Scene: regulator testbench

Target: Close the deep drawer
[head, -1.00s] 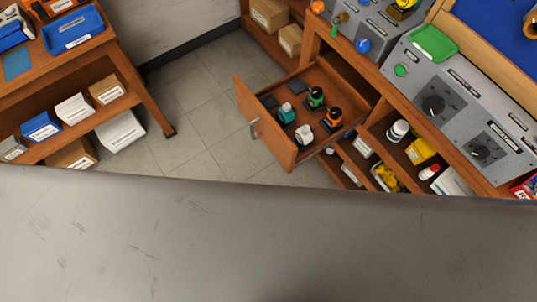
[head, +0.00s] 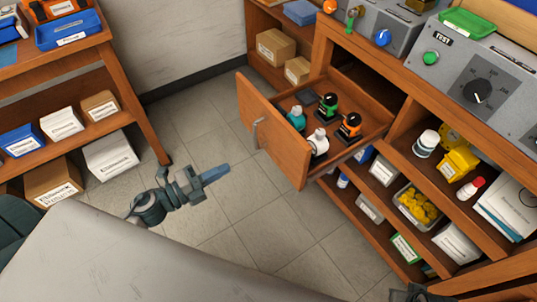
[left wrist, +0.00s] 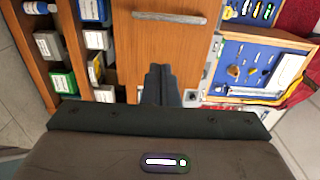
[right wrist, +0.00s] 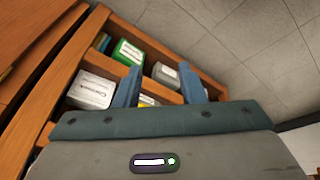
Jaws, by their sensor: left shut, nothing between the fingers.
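The deep drawer (head: 277,145) is pulled open from the wooden bench in the head view. Its front bears a metal handle (head: 257,132). Several small bottles, such as a white one (head: 318,143) and a black-and-orange one (head: 350,125), stand inside. My left gripper (head: 222,172) is shut and empty, over the floor in front of the drawer, apart from it. In the left wrist view the shut fingers (left wrist: 160,78) point toward a wooden front with a handle (left wrist: 170,17). My right gripper (right wrist: 160,86) is open and empty, facing low shelves; little of it shows in the head view.
Open shelves (head: 400,165) with bottles, boxes and a bin of yellow parts (head: 418,205) lie right of the drawer. A grey test panel (head: 480,85) stands above. A wooden rack (head: 75,130) with boxes is at the left. The floor (head: 215,120) between is clear.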

